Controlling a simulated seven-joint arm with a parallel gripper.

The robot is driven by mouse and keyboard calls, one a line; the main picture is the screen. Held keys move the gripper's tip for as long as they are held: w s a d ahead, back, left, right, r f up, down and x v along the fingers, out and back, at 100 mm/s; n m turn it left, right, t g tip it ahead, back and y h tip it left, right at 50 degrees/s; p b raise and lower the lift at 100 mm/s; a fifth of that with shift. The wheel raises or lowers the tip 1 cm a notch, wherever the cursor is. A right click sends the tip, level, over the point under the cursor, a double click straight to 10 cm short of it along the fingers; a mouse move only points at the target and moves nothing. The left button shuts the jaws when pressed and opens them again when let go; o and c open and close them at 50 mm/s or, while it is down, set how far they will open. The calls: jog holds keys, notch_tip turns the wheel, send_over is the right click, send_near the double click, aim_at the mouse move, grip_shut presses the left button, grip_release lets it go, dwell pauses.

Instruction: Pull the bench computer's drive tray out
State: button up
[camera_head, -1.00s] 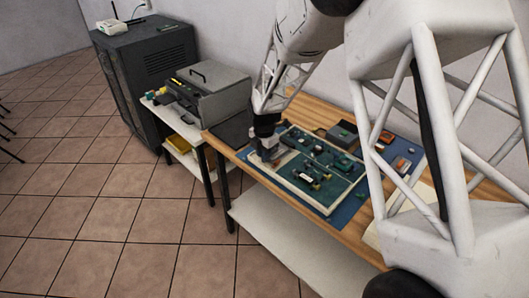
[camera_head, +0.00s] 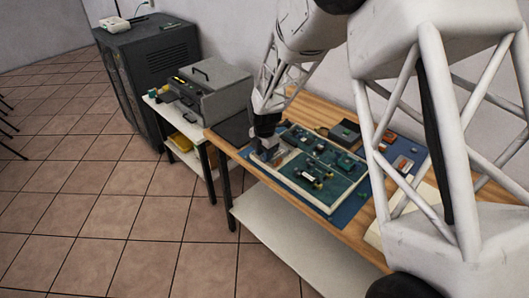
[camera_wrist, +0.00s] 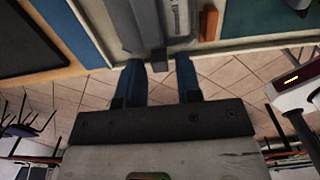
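The bench computer (camera_head: 318,172) looks like an open, cream-rimmed case with green boards, lying on a blue mat on the wooden bench. My gripper (camera_head: 268,154) is low over its left end. In the wrist view my gripper (camera_wrist: 160,75) has two blue fingers spread apart, with floor tiles showing between them. A small dark tab (camera_wrist: 159,61) sticks out from the cream rim between the fingertips, with a narrow gap on each side. A grey slotted part (camera_wrist: 178,18), possibly the drive tray, lies behind the tab. Contact with the tab is not clear.
A black box (camera_head: 345,132) and small orange-and-black parts (camera_head: 403,165) sit at the back right of the mat. A grey machine (camera_head: 215,88) stands on a white side table to the left, beside a dark cabinet (camera_head: 150,62). Open tiled floor lies in front.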

jog(key=shift+o, duration=0.5)
jog(key=shift+r, duration=0.1)
jog(key=shift+r, duration=2.9)
